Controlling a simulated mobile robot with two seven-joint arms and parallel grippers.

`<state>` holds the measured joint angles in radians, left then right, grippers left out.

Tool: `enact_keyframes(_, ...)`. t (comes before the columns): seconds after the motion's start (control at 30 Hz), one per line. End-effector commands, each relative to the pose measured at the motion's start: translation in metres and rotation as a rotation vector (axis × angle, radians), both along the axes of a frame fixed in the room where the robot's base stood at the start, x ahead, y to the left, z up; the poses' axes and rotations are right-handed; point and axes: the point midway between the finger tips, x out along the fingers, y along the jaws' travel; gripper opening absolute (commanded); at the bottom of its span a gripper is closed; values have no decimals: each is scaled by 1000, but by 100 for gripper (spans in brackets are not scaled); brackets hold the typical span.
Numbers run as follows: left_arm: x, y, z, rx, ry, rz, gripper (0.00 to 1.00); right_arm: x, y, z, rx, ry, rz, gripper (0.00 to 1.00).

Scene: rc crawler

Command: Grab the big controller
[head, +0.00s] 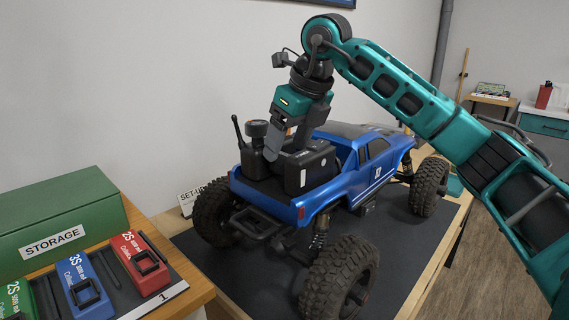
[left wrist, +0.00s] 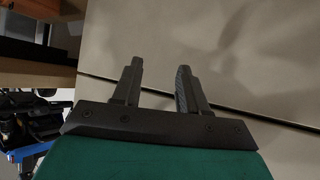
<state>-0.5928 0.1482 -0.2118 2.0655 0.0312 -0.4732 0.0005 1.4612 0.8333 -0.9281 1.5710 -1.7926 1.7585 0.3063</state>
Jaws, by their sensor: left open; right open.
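A black controller-like unit (head: 310,168) with white labels sits in the bed of the blue truck (head: 345,180). Beside it, on the left, are a thin antenna, a round knob and more black parts. I cannot tell whether these are one controller or two. My right gripper (head: 284,148) reaches down over the truck bed with its fingers among the black parts. It is open, and its far finger is partly hidden. My left gripper (left wrist: 159,65) shows in the left wrist view, open and empty in front of a plain pale surface.
The truck stands on a dark mat (head: 200,255) on a wooden table. A green STORAGE box (head: 60,205) and red, blue and green battery packs stand at the left. A SET-UP sign (head: 187,200) stands behind the truck's wheel. A wall is close behind.

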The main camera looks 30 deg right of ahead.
Motion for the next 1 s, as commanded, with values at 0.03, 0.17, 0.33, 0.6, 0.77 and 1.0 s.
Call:
enact_keyframes(0.03,2,-1,0,-2,-4,-1,43,3,2,-11,0,3,1,72)
enact_keyframes(0.17,4,-1,1,-3,-10,-2,43,8,3,-23,1,0,1,72)
enact_keyframes(0.33,3,-1,1,-2,-9,-3,43,8,3,-23,0,-1,1,72)
enact_keyframes(0.6,1,-1,-1,1,-4,-6,43,8,3,-23,1,-1,1,50)
enact_keyframes(0.77,-1,-1,-3,2,2,-7,43,8,3,-22,1,-1,1,35)
enact_keyframes(1.0,-2,-1,-4,2,5,-7,43,8,3,-22,1,-1,1,12)
